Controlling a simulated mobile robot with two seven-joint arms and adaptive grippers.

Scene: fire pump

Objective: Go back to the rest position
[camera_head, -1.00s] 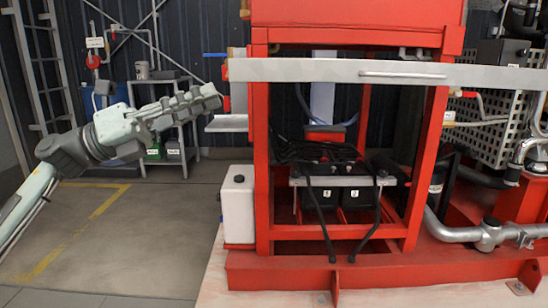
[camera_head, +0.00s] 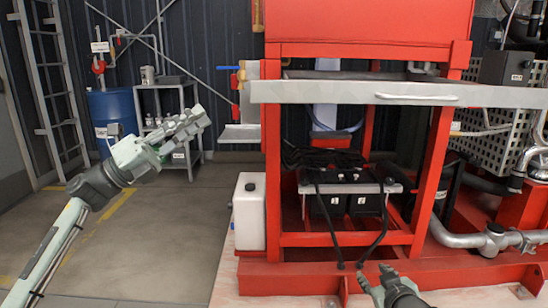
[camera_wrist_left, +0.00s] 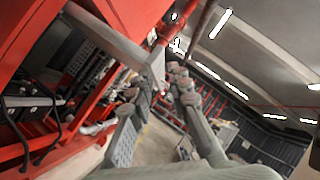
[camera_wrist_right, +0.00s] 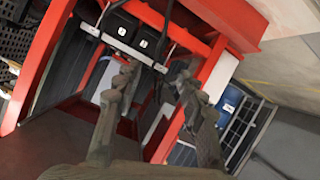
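My left gripper (camera_head: 203,116) is raised in free air left of the red pump frame (camera_head: 274,150), pointing up and to the right. Its two grey fingers are apart and empty in the left wrist view (camera_wrist_left: 158,82). My right gripper (camera_head: 374,273) shows at the bottom of the head view, in front of the frame's lower red beam. Its fingers are spread with nothing between them in the right wrist view (camera_wrist_right: 157,75). Most of the right arm is out of the head view.
Two black batteries (camera_head: 326,206) with dark cables sit inside the frame. A grey bar (camera_head: 340,93) with a handle crosses its front. A white canister (camera_head: 249,212) stands at its left. A blue barrel (camera_head: 112,112) and shelf stand behind. Floor at left is clear.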

